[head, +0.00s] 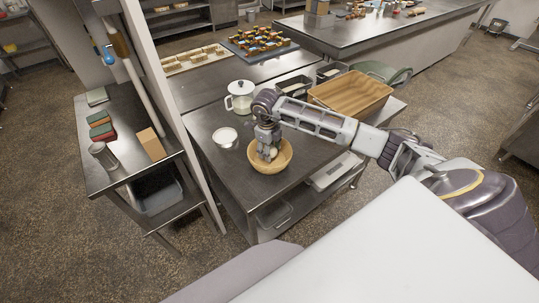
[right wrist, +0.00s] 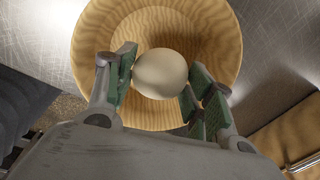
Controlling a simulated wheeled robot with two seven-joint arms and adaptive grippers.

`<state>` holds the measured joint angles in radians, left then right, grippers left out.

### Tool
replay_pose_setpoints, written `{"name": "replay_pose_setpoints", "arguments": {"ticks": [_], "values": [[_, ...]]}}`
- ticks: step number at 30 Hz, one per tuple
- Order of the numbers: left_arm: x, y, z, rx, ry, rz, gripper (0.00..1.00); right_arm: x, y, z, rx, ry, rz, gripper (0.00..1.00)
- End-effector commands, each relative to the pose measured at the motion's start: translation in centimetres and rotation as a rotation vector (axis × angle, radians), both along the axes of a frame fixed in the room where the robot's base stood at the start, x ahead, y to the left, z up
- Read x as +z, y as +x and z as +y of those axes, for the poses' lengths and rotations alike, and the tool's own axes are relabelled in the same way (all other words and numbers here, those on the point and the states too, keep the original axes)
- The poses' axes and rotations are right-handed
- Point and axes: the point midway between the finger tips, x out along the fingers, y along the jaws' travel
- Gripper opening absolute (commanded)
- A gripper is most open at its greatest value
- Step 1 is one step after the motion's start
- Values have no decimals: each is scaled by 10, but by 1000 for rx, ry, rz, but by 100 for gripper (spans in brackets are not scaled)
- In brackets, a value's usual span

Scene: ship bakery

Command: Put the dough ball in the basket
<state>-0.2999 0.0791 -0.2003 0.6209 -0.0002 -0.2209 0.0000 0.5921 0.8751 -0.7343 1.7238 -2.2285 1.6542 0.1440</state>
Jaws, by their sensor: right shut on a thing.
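The dough ball (right wrist: 160,74) is a pale, smooth ball between the fingers of my right gripper (right wrist: 157,84) in the right wrist view. The fingers touch it on both sides. The basket (right wrist: 110,42) is a round, tan bowl shape below and around the ball. In the head view the basket (head: 284,157) stands near the front edge of a steel table. My right gripper (head: 269,154) points down into its opening there, with the ball partly hidden by the fingers. I cannot tell whether the ball touches the basket's bottom. My left gripper is not in view.
A small white bowl (head: 225,138) and a white lidded pot (head: 240,97) stand left of and behind the basket on the steel table (head: 210,162). A large wooden tray (head: 352,94) lies at the right. A post (head: 185,125) rises by the table's left side.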

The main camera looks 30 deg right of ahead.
Motion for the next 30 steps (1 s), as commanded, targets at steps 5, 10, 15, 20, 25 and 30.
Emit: {"name": "replay_pose_setpoints", "arguments": {"ticks": [5, 10, 15, 20, 25, 30], "values": [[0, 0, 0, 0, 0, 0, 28, 0, 0, 0, 0, 0, 0, 27], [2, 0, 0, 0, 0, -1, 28, -9, -1, 1, 0, 1, 3, 27], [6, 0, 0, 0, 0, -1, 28, -26, -1, 0, -1, 1, 3, 27], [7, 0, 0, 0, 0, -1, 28, -36, 0, 0, 0, 1, 1, 27], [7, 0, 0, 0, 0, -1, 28, -37, 0, 0, 0, 0, 0, 27], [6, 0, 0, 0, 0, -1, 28, -38, 0, 0, 0, 0, 0, 27]]}}
